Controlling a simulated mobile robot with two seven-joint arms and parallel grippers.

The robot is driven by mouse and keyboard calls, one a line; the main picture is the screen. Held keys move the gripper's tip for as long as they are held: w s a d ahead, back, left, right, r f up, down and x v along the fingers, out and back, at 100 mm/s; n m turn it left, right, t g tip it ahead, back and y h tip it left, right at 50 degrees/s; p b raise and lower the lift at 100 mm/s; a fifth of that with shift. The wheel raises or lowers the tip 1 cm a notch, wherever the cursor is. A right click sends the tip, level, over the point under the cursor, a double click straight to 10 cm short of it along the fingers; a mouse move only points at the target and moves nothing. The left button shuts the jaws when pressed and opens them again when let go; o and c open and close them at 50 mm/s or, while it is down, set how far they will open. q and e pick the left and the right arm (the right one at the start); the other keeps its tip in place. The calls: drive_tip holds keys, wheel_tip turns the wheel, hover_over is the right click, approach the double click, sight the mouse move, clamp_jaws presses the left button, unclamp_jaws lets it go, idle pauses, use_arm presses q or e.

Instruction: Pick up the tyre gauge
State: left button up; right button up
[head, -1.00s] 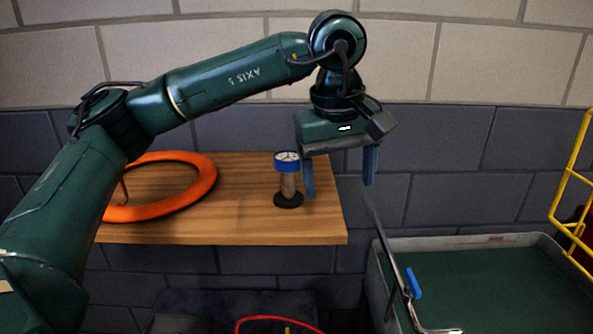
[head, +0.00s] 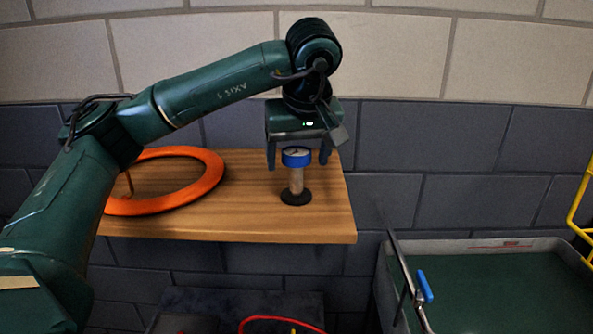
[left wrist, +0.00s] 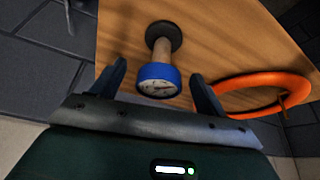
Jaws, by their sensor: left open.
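The tyre gauge (head: 296,157) has a blue-rimmed round dial on a pale stem with a dark round foot. It stands upright on the wooden shelf (head: 240,222), near its right end. My left gripper (head: 298,160) is open above the shelf, its two fingers on either side of the gauge's dial in the head view. In the left wrist view the gauge (left wrist: 158,72) shows between the spread fingers (left wrist: 158,82), with no visible grip on it. My right gripper is not in view.
An orange ring (head: 214,172) lies on the left part of the shelf. A grey-rimmed green tray (head: 490,246) stands lower right, with a blue-handled tool (head: 424,287) at its left side. A block wall is behind the shelf.

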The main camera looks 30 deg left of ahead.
sight(297, 179)
use_arm(q)
drive_tip(key=shift+x, duration=1.9)
drive_tip(key=c, duration=1.1)
